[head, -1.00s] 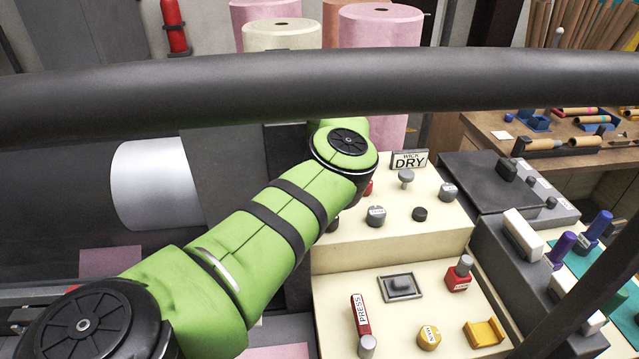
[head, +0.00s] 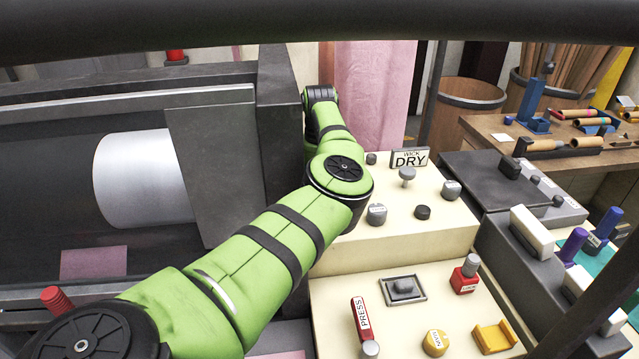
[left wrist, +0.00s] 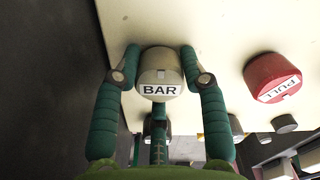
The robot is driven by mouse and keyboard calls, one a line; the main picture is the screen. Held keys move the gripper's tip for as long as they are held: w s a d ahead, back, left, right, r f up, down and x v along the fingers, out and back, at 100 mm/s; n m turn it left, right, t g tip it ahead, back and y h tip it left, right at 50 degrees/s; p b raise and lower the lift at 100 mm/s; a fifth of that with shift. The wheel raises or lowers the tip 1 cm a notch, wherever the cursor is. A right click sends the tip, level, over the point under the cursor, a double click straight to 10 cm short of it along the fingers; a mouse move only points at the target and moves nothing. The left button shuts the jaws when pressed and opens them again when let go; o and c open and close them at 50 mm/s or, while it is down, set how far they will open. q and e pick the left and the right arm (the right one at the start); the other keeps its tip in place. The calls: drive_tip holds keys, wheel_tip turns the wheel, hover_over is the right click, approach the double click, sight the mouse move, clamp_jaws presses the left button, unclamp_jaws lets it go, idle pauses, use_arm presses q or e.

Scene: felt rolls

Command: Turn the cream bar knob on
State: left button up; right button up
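The cream bar knob (left wrist: 160,65) is in the middle of the left wrist view, with a white label reading BAR upright on its front. It stands on the cream panel (left wrist: 225,25). My left gripper (left wrist: 161,52) has its two green fingers on either side of the knob, and the fingertips appear to touch its sides. In the head view my green left arm reaches over the panel, and the left gripper and the bar knob are hidden there. My right gripper is in no view.
A red PULL knob (left wrist: 280,78) stands right of the bar knob. The cream console (head: 440,225) carries a DRY sign (head: 410,158), grey knobs, a red PRESS lever (head: 362,322) and a yellow knob (head: 435,343). A dark machine with a pale roller (head: 145,178) is at left.

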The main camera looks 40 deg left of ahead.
use_arm(q)
clamp_jaws()
drive_tip(key=m, duration=0.2)
drive_tip(key=shift+f+m, duration=0.1)
drive_tip(key=shift+m, duration=0.2)
drive_tip(key=m, duration=0.4)
drive_tip(key=shift+b, duration=0.4)
drive_tip(key=shift+m, duration=1.2)
drive_tip(key=m, duration=0.3)
drive_tip(key=shift+f+m+b, duration=0.1)
drive_tip(key=shift+m+b, duration=0.2)
drive_tip(key=m, duration=0.5)
drive_tip(key=shift+s, duration=0.1)
drive_tip(key=shift+d, duration=0.1)
